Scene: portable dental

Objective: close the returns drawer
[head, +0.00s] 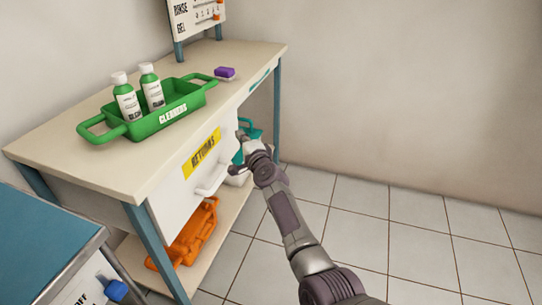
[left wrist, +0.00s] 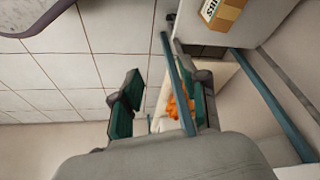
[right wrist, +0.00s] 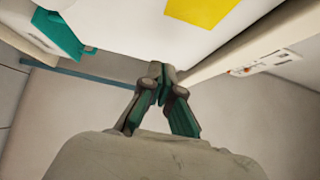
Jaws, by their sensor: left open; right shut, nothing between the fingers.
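The returns drawer (head: 176,190) has a white front with a yellow RETURNS label (head: 201,152) and a white handle (head: 213,180). It sits under the bench top, and its front looks close to the bench edge; I cannot tell whether a small gap is left. My right gripper (head: 243,138) is shut and empty at the right end of the drawer front, beyond the handle. In the right wrist view its fingertips (right wrist: 162,70) are at the white panel's edge; contact is unclear. My left gripper (left wrist: 168,92) is open and empty, out of the head view.
An orange bin (head: 190,240) is on the lower shelf. A blue-topped cabinet (head: 40,235) stands front left. The floor at right is clear.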

